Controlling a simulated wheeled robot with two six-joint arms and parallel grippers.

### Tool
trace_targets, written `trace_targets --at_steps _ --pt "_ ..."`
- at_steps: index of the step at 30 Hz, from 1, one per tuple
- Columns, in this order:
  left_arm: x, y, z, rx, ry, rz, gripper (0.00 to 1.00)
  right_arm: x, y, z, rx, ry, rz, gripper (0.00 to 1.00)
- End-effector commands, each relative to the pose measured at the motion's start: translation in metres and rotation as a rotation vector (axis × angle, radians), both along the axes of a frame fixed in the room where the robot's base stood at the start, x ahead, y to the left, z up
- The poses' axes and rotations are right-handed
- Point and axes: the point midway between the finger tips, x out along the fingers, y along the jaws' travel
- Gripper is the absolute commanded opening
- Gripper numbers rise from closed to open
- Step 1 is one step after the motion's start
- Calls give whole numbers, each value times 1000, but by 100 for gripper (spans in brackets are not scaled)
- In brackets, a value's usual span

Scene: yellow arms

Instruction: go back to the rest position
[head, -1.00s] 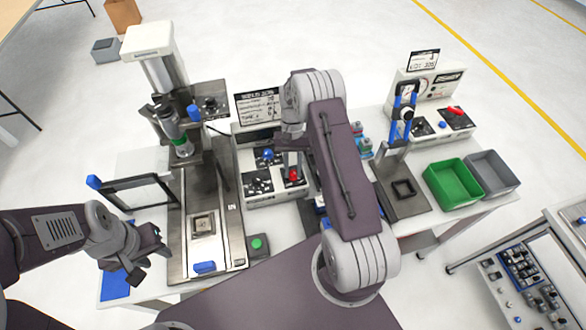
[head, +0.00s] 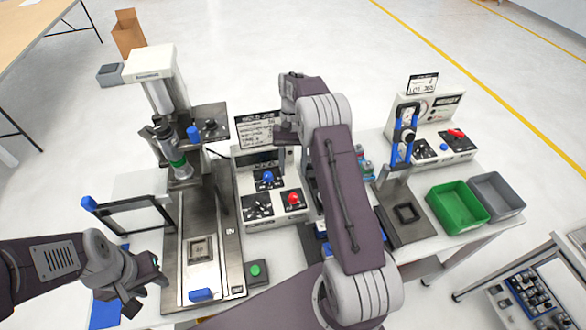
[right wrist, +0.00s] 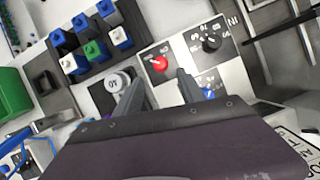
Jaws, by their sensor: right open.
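My right arm reaches over the table in the head view. Its gripper (head: 285,132) is in front of the sign behind the control box (head: 272,205), above the box's blue and red knobs. In the right wrist view my right gripper (right wrist: 158,92) is open and empty. Its two fingers are apart, with the red knob (right wrist: 160,63) and a round grey knob on the panel beyond them. My left gripper (head: 145,284) hangs at the lower left of the head view, over the table's left end near a blue pad (head: 105,313). I see nothing in it, but its jaw gap is unclear.
A press-like machine (head: 165,80) stands left of the control box, with a black frame (head: 135,217) beside it. A smaller stand (head: 408,215), a green bin (head: 457,203) and a grey bin (head: 497,195) are at right. A green button (head: 256,271) is at the front.

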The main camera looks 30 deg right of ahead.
Motion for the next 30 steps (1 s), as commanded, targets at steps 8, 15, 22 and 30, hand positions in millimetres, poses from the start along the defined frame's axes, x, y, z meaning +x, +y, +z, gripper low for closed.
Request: trace_targets --at_steps 8,15,22,30 --pt "0 0 0 0 0 0 36 0 0 0 0 1 0 47" --pt "0 0 -2 0 0 0 36 5 7 7 -5 -21 19 47" --pt "0 0 -12 0 0 0 36 -19 51 72 -26 -113 122 47" --pt "0 0 -20 0 0 0 36 -110 91 60 -54 -256 273 47"
